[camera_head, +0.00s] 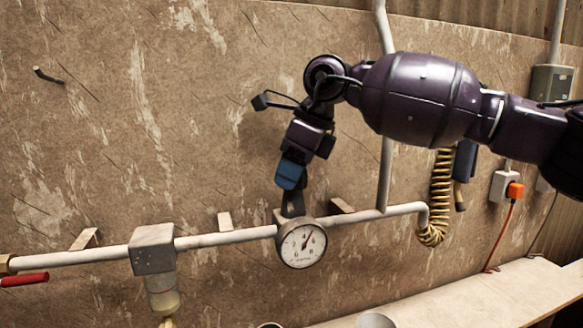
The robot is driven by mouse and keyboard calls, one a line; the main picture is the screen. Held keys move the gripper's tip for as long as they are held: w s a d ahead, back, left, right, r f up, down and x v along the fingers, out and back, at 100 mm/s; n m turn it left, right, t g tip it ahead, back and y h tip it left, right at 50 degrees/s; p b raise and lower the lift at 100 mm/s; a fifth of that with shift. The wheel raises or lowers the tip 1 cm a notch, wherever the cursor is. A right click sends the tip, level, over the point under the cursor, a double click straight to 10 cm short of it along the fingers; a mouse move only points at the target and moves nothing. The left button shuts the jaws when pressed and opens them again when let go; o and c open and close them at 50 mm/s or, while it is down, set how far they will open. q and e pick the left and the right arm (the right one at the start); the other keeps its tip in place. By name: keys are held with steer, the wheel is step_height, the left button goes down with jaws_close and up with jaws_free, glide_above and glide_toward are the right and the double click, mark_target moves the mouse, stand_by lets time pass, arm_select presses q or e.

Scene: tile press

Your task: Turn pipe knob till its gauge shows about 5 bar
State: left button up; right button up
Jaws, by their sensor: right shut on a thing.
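The pressure gauge (302,245) is a round white dial with a dark rim on the front of the pipe. Its dark needle points up and to the right, but the figures are too small to read surely. The grey regulator block (283,216) sits behind and above the gauge. My right gripper (292,204) reaches down from above and is shut on the knob on top of this block, just above the dial. The fingers hide most of the knob. My left gripper is not in view.
A white pipe (222,238) runs along the wall, with a filter block (153,249) and a red lever (24,279) at the left. A yellow coiled hose (440,195) hangs at the right. A pale bench (470,300) lies below.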

steer(key=o, duration=0.9)
steer(key=shift+o, duration=0.2)
steer(key=v, duration=1.1)
steer(key=shift+d+f, duration=0.1)
steer(key=shift+d, duration=0.05)
